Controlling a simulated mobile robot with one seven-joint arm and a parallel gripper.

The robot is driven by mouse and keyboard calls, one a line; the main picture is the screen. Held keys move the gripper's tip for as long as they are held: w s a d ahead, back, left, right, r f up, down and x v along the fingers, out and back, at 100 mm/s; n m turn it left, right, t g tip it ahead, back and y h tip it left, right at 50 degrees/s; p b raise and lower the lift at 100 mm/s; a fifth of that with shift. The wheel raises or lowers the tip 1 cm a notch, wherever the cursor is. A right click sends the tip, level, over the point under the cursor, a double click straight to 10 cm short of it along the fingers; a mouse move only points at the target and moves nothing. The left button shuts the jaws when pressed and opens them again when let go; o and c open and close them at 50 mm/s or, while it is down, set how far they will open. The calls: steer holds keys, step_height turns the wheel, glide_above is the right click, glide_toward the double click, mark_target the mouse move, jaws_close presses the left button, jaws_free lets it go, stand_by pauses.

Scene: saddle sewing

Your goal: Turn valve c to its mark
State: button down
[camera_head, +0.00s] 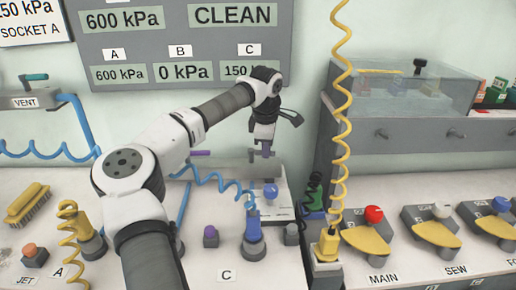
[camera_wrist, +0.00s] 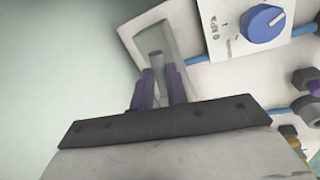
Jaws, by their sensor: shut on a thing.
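My gripper (camera_head: 265,146) reaches down at the back of the bench, close to the wall. In the wrist view its two purple fingers (camera_wrist: 160,88) stand close together, on either side of a small grey piece. That piece stands in front of a grey block (camera_wrist: 180,44). I take it to be valve c, though no label shows on it. A display reading 150 under the letter C (camera_head: 238,71) is partly covered by my wrist.
A blue dial (camera_head: 270,192) on a white plate sits just in front of my gripper; it shows in the wrist view too (camera_wrist: 262,24). Blue and yellow coiled hoses and a grey cabinet (camera_head: 420,136) on the right bound the space.

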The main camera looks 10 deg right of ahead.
steer(key=shift+w+d+n+p, duration=0.15)
steer(key=shift+w+n+p, duration=0.25)
steer(key=shift+n, duration=0.7)
steer(key=shift+w+y, duration=0.1)
steer(key=shift+y, duration=0.2)
steer(key=c, duration=1.4)
jaws_free()
steer(key=s+r, duration=0.1)
steer(key=r, duration=0.3)
steer(key=s+r+b, duration=0.1)
steer(key=r, duration=0.8)
steer(key=shift+s+r+b, duration=0.3)
steer(key=shift+s, duration=0.1)
steer(key=shift+f, duration=0.1)
